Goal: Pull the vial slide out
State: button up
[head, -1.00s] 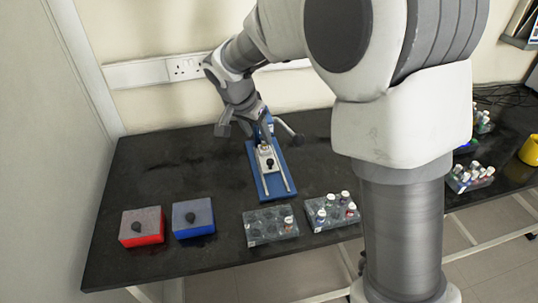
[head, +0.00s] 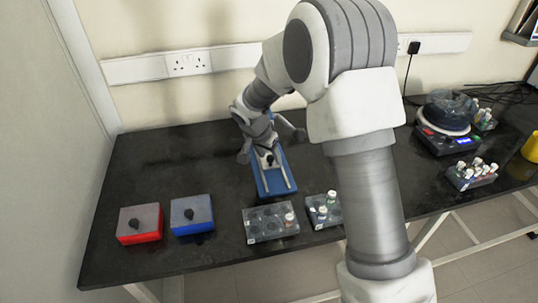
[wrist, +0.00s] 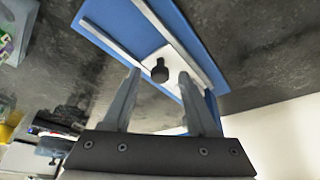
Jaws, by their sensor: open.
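The vial slide is a pale carriage (head: 267,158) with a black knob (head: 270,158), on two light rails over a blue base (head: 273,187). It sits at the far end of the rails in the head view. In the wrist view the white carriage (wrist: 152,54), the black knob (wrist: 160,72) and the blue base (wrist: 203,30) show beyond the fingers. My gripper (wrist: 157,74) is open, with the knob showing between its two fingertips. I cannot tell how far the fingertips are from the knob. My arm hides the far end of the base in the head view.
Two clear vial racks, one left (head: 262,228) and one right (head: 318,217), stand in front of the slide. A round-topped device (head: 447,125) stands at the right.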

grip_shut()
dwell(1.4)
